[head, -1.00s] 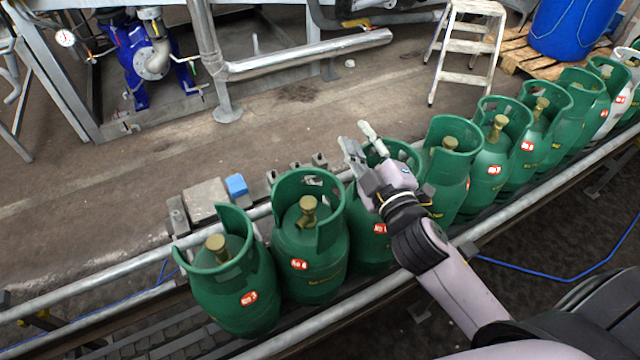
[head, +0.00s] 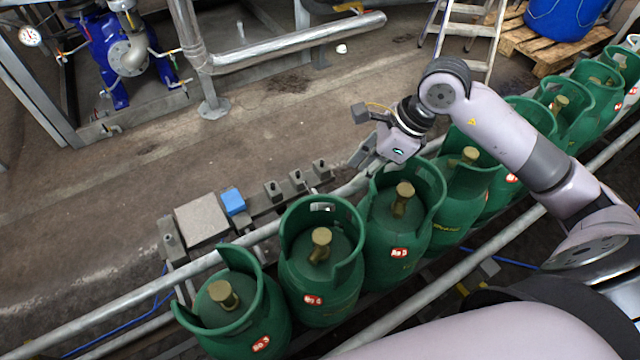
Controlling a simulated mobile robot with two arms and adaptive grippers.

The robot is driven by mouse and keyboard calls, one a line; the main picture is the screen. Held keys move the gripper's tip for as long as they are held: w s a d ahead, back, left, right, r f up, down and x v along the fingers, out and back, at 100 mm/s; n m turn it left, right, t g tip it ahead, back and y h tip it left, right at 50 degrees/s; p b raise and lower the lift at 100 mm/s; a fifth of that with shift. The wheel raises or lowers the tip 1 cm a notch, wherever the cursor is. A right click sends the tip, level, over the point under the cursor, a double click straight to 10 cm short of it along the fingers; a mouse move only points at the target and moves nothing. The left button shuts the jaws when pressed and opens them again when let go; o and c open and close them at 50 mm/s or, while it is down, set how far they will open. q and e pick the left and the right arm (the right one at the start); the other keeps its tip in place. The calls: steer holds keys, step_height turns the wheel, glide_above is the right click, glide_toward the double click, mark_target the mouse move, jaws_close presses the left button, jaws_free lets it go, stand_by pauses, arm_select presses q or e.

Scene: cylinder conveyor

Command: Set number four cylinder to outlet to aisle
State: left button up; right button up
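A row of green gas cylinders stands upright on the conveyor. The leftmost cylinder (head: 250,318), the second (head: 322,285) and the third (head: 398,240) are at the near left end. My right gripper (head: 364,157) is on the aisle side of the row, near the rail and beside the far side of the third cylinder's collar. It holds no cylinder that I can see. Its fingers are foreshortened, so their opening is unclear. My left gripper is out of view.
Metal rails (head: 110,292) run along both sides of the conveyor. A grey block and a blue box (head: 233,201) sit beyond the far rail. The aisle floor (head: 130,205) behind is clear. A step ladder (head: 462,28) and a pallet (head: 535,45) stand at the back right.

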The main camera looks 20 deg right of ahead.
steer(key=d, duration=0.1)
steer(key=p, duration=0.2)
glide_above(331, 225)
steer(key=shift+h, duration=0.3)
steer(key=f, duration=1.5)
steer(key=shift+w+d+f, duration=0.1)
steer(key=shift+w+f, duration=0.1)
steer(key=shift+f, duration=0.05)
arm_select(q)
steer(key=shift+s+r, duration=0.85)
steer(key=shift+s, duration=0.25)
arm_select(e)
steer(key=shift+f, duration=0.1)
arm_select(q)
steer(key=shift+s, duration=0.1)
arm_select(e)
steer(key=shift+c, duration=0.3)
jaws_close()
